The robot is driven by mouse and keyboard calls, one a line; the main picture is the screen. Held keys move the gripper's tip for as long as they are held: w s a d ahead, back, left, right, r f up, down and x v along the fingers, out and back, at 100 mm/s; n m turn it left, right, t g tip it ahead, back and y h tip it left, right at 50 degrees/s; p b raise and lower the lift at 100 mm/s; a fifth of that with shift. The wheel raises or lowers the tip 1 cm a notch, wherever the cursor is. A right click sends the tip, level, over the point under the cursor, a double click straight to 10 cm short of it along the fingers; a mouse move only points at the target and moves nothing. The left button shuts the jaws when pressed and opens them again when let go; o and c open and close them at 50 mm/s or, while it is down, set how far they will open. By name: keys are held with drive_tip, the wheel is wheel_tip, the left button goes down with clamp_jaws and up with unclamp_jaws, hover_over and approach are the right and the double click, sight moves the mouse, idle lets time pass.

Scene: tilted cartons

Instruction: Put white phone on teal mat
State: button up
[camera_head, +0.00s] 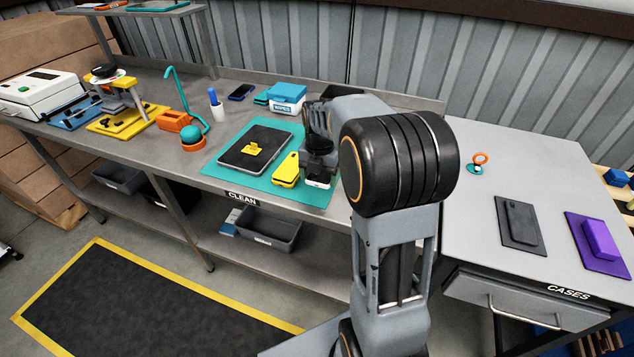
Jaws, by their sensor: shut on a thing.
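The teal mat (228,138) lies on the grey bench, in the middle of the view. My gripper (318,176) points down over the mat's right part and is shut on the white phone (318,184). Only the phone's near end shows below the gripper; the rest is hidden by the gripper and arm. I cannot tell whether the phone touches the mat or is just above it.
A blue and white wipes box (287,97) stands behind the mat. The right-hand table holds a black case (520,223) and a purple case (598,240).

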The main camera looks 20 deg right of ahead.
sight(317, 191)
drive_tip(key=shift+w+d+f, duration=0.15)
drive_tip(key=shift+w+f, duration=0.75)
drive_tip(key=shift+f, duration=1.7)
drive_tip(key=shift+f, duration=0.1)
drive_tip(key=o, duration=1)
wheel_tip(317, 191, up, 12)
drive_tip(key=shift+f, duration=0.1)
drive_tip(key=s+a+f+m+t, duration=0.1)
drive_tip(key=s+a+m, duration=0.3)
drive_tip(key=s+m, duration=0.5)
drive_tip(key=s+a+f+m+t, duration=0.1)
drive_tip(key=s+a+m, duration=0.4)
drive_tip(key=m, duration=1.3)
drive_tip(key=shift+s+a+f+t, duration=0.2)
drive_tip(key=shift+s+t, duration=0.5)
drive_tip(key=shift+s, duration=1.65)
